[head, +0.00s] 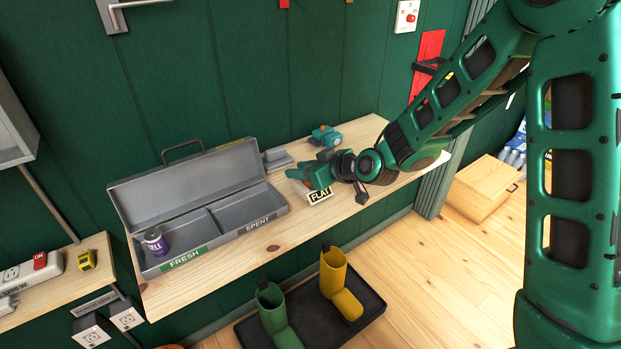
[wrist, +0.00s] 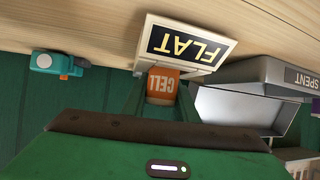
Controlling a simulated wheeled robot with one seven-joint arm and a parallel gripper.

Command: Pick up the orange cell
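The orange cell (wrist: 162,85) shows in the wrist view between the two dark green fingers of my gripper (wrist: 161,98), just in front of the FLAT sign. The fingers lie close along both its sides; I cannot tell whether they press on it. In the head view my gripper (head: 299,178) is low over the wooden shelf, behind the FLAT sign (head: 320,197). The orange cell is hidden there. The FLAT sign also shows in the wrist view (wrist: 187,45), upside down.
A grey open toolbox (head: 272,211) with FRESH and SPENT compartments stands left on the shelf (head: 290,237). A purple cell (head: 155,242) stands in its FRESH side. A teal device (head: 325,136) sits behind my gripper. Boots (head: 335,280) stand on a tray below.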

